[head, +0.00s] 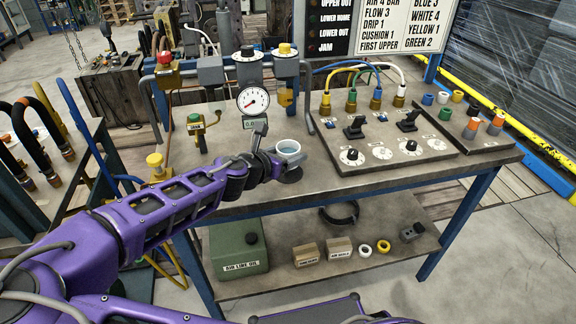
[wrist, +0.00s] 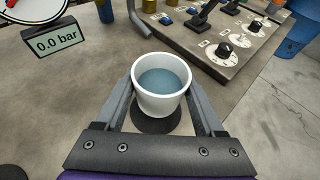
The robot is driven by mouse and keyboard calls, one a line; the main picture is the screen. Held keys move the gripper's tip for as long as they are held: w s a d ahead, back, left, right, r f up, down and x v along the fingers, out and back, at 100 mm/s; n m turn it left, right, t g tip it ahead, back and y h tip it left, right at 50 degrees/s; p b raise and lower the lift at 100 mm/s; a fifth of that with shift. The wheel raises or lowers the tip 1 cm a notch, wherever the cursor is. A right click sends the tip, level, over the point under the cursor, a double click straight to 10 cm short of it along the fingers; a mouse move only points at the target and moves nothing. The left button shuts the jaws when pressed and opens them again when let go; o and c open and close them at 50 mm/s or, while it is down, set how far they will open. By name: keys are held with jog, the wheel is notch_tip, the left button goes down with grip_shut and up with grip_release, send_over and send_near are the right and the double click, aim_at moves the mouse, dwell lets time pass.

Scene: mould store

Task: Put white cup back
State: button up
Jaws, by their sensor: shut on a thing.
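The white cup (wrist: 160,107), with blue-grey liquid inside, is upright between the two fingers of my gripper (wrist: 163,92) in the wrist view. The fingers are shut on its sides. In the head view the cup (head: 288,146) shows at the end of my arm, above the middle of the workbench, with my gripper (head: 284,159) around it. A dark round patch (wrist: 155,126) lies below and just in front of the cup in the wrist view. I cannot tell whether the cup touches the surface under it.
A pressure gauge (head: 253,100) and a "0.0 bar" display (wrist: 56,41) stand behind and left of the cup. A control panel (head: 388,141) with knobs, levers and hoses is to the right. Coloured fittings (head: 472,128) stand at the bench's right end. The bench's front strip (head: 370,180) is clear.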

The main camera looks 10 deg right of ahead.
jog(key=shift+f+b, duration=0.35)
jog(key=shift+f, duration=1.25)
jog(key=shift+f, duration=0.15)
jog(key=o, duration=1.5)
jog(key=shift+r, duration=0.2)
jog(key=p+v, duration=0.2)
jog(key=v, duration=0.9)
jog(key=shift+a+f, duration=0.1)
jog(key=shift+s+a+p, duration=0.3)
jog(key=shift+s+p, duration=0.05)
